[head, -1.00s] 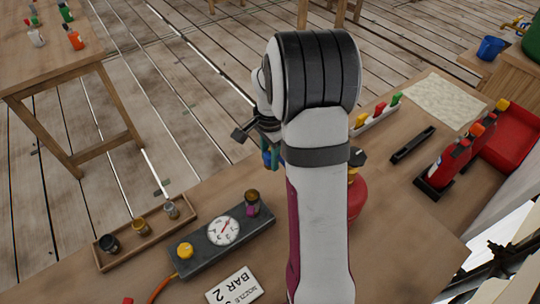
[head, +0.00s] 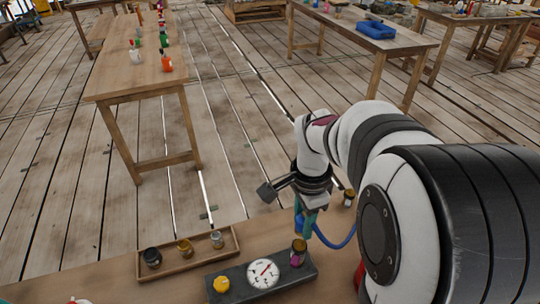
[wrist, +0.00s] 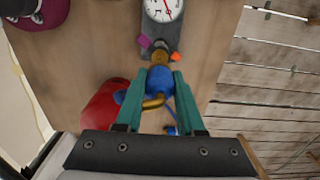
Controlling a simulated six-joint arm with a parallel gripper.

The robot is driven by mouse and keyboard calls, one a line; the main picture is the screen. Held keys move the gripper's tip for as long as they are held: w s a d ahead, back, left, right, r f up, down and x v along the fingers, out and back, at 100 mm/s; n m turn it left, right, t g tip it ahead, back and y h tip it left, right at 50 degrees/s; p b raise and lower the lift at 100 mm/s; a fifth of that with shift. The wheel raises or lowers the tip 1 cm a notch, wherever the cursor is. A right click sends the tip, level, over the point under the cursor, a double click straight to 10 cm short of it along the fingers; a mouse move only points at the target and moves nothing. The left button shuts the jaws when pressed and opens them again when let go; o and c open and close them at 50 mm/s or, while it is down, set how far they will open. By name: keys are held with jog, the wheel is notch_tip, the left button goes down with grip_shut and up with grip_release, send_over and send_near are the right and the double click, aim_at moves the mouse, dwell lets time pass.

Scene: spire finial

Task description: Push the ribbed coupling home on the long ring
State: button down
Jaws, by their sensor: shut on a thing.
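My gripper (wrist: 156,80) has its teal fingers shut on a blue coupling body (wrist: 160,78) with a brass end (wrist: 158,58) pointing at the dial block. In the head view my gripper (head: 307,212) hangs above the table, up and right of the block's upright dark-and-brass fitting (head: 298,247), which has a magenta mark. Another dark-and-brass fitting (head: 348,197) stands farther right. Three small fittings, black (head: 152,257), brass (head: 185,247) and grey (head: 217,239), stand in a wooden tray. I cannot tell which piece is the ribbed coupling or the long ring, nor whether the brass end touches the block's fitting.
The dark dial block (head: 285,279) carries a white dial (head: 262,273) and a yellow knob (head: 221,284). The wooden tray (head: 128,281) lies left of it. A blue hose (head: 335,241) loops beside my gripper. A red object (wrist: 103,112) sits close left of my fingers in the wrist view.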

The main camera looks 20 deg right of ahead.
aim_at(300, 242)
jog(key=shift+f, duration=2.35)
jog(key=shift+f, duration=0.65)
jog(key=shift+c, duration=2.2)
grip_release()
jog(key=shift+r, duration=0.15)
notch_tip(300, 242, up, 16)
jog(key=shift+f, duration=0.2)
jog(key=s+a+f+n+y, duration=0.1)
jog(key=s+a+f+n, duration=0.2)
jog(key=s+a+n, duration=0.3)
jog(key=s+a+f+n, duration=0.4)
jog(key=s+a+n, duration=0.2)
jog(key=s, duration=0.5)
jog(key=shift+a+y, duration=0.4)
jog(key=shift+a, duration=0.1)
